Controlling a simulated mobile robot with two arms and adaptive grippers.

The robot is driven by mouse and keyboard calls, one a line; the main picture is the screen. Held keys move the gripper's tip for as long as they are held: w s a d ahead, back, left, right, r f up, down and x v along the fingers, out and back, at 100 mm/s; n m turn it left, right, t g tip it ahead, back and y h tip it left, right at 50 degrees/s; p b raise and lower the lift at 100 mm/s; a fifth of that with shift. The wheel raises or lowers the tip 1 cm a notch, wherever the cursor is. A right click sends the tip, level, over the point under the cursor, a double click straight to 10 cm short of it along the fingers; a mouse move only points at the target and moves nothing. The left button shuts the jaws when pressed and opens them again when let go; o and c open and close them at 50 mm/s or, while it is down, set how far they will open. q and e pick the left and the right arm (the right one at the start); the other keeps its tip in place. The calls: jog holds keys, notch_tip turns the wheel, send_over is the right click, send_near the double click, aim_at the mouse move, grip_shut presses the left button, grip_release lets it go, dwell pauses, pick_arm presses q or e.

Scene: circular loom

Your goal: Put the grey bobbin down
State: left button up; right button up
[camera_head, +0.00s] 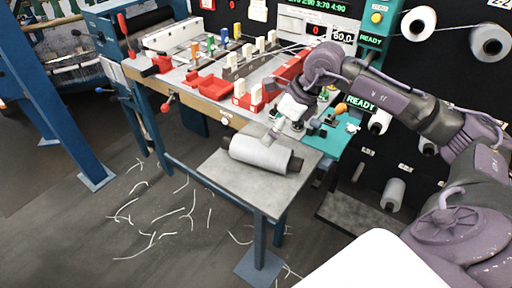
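The grey bobbin (262,154) lies on its side on the small grey side table (234,188), with its dark core ends showing left and right. My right arm comes in from the right, and my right gripper (275,131) points down just behind and above the bobbin's upper edge. The fingers are small and partly merge with the clutter behind, so I cannot tell whether they are open or shut, or whether they touch the bobbin. My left gripper is not in view.
Behind the side table is a workbench (205,105) with red trays (214,88), coloured pegs and white blocks. A teal fixture (325,140) stands right of the bobbin. White bobbins hang on the dark rack (460,80) at right. Loose white threads litter the floor at left.

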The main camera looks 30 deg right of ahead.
aim_at(261, 154)
jog(key=shift+d+f+h, duration=0.2)
jog(key=shift+d+h, duration=0.05)
jog(key=shift+d, duration=0.2)
jog(key=shift+d+f+h, duration=0.2)
jog(key=shift+d+h, duration=0.05)
jog(key=shift+d, duration=0.2)
jog(key=p+x, duration=0.2)
jog(key=x, duration=0.5)
jog(key=shift+a, duration=0.15)
jog(key=shift+w+a+f+p, duration=0.15)
jog(key=shift+f+p, duration=0.2)
jog(key=shift+f, duration=0.1)
jog(key=p+x, duration=0.1)
jog(key=x, duration=0.2)
jog(key=shift+w+a+f+p, duration=0.1)
jog(key=shift+f+p, duration=0.25)
jog(key=shift+p, duration=0.05)
jog(key=shift+w+f, duration=0.15)
jog(key=shift+f, duration=0.25)
jog(key=c, duration=1.4)
jog(key=shift+c, duration=0.6)
jog(key=shift+r, duration=0.1)
